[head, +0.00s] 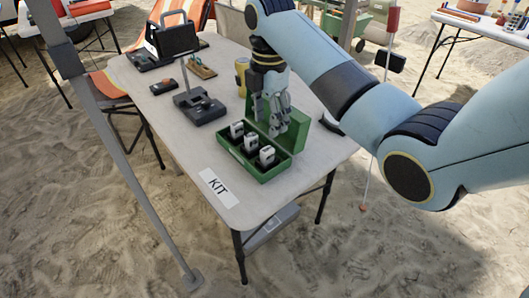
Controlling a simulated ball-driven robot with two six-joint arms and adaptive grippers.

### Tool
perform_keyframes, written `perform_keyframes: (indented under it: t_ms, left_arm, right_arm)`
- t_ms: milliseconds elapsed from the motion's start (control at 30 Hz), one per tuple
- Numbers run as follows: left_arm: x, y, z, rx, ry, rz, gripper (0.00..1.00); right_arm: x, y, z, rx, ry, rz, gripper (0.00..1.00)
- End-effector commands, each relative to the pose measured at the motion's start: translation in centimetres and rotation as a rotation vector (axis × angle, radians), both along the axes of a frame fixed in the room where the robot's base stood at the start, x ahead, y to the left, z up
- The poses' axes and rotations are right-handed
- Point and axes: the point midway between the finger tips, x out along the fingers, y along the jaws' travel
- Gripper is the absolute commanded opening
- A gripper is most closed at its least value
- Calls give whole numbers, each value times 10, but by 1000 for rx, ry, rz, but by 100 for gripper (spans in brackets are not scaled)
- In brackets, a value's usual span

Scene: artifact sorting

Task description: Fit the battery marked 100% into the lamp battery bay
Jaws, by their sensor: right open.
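A green case (257,176) with an open lid stands on the table. Several white-and-dark batteries sit in it, among them a left one (237,129), a middle one (250,142) and a right one (267,155). Their charge marks are too small to read. My right gripper (272,126) is open and points down over the back of the case, close above the batteries. A dark lantern-like unit (174,39) with a handle stands at the far end. A dark device (201,107) with a thin upright post stands mid-table. I cannot tell which holds the lamp battery bay. My left gripper is not in view.
The pale table (180,140) carries a "KIT" label (219,187) at its near end. A yellow cup (242,73), a small dark box (163,88) and a wooden tray (202,69) stand farther back. The left front of the tabletop is clear.

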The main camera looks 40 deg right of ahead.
Motion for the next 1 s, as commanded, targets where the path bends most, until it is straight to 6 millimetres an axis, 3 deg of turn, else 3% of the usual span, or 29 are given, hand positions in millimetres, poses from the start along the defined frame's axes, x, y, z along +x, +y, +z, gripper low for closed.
perform_keyframes:
  t_ms: [200,433,700,1000]
  left_arm:
    - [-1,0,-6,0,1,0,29]
    - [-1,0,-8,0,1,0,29]
    - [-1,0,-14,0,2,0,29]
    - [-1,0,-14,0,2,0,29]
  right_arm:
    - [-1,1,-39,2,3,3,49]
    - [1,0,-59,1,3,1,49]
    - [4,-2,-98,1,3,0,49]
    - [5,-2,-102,0,0,1,48]
